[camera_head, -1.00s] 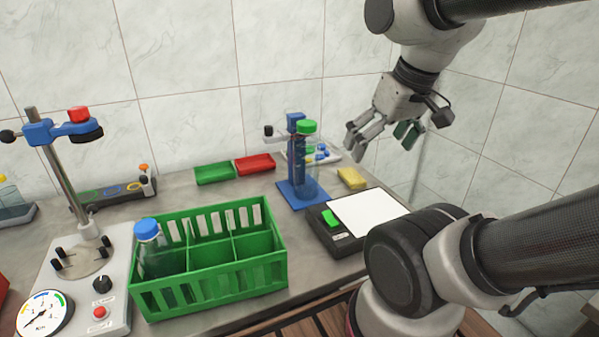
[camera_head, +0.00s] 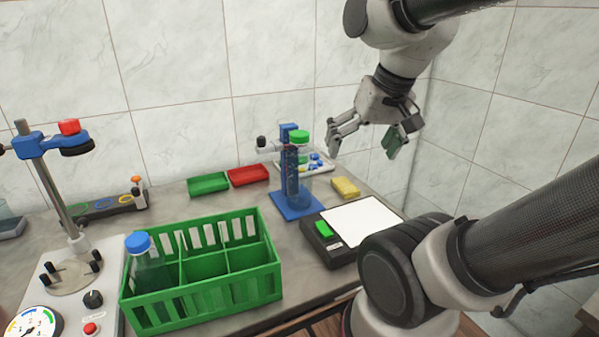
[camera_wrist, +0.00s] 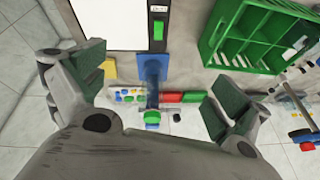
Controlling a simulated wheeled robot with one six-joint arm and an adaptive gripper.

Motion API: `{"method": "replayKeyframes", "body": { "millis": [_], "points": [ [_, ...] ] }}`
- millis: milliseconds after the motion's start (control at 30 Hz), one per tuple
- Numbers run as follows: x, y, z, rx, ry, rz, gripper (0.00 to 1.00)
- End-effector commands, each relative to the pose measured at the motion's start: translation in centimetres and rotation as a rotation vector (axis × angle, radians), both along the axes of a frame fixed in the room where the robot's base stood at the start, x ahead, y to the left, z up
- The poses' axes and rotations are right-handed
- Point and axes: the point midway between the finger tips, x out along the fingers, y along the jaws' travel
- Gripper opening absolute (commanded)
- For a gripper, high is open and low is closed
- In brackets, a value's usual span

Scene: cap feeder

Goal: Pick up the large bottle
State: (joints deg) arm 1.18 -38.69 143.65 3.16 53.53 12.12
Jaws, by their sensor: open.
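A second clear bottle with a blue cap (camera_head: 138,243) stands upright in the left rear compartment of a green crate (camera_head: 205,301). I cannot tell for sure which of the two is the larger. My gripper (camera_head: 362,149) is open and empty, in the air above and to the right of the green-capped bottle, apart from it. In the wrist view the open fingers (camera_wrist: 153,82) frame the stand.
A scale with a white plate (camera_head: 361,220) lies right of the stand, a yellow block (camera_head: 345,187) behind it. Green (camera_head: 208,184) and red (camera_head: 249,175) trays lie near the wall. A capping device (camera_head: 70,270) with a gauge stands at the left. Tiled walls bound the back and right.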

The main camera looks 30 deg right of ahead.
Motion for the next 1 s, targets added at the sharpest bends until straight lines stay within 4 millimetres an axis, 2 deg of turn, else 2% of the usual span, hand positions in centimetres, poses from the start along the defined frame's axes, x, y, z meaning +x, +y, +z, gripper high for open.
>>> {"method": "replayKeyframes", "body": {
  "millis": [133,267,400,500,600,700,1000],
  "points": [
    [6.0,0.5,-0.2,0.264,0.036,-0.497,0.99],
    [12.3,0.2,-1.3,0.538,0.086,-1.036,0.99],
    [18.5,-0.9,-3.5,0.802,0.15,-1.588,0.99],
    [21.8,-1.9,-5.3,0.946,0.192,-1.9,0.99],
    [24.0,-2.7,-6.6,1.043,0.222,-2.113,0.99],
    [25.1,-3.1,-7.3,1.095,0.238,-2.226,0.99],
    [26.8,-2.5,-10.3,1.109,0.244,-2.262,0.99]
  ]
}}
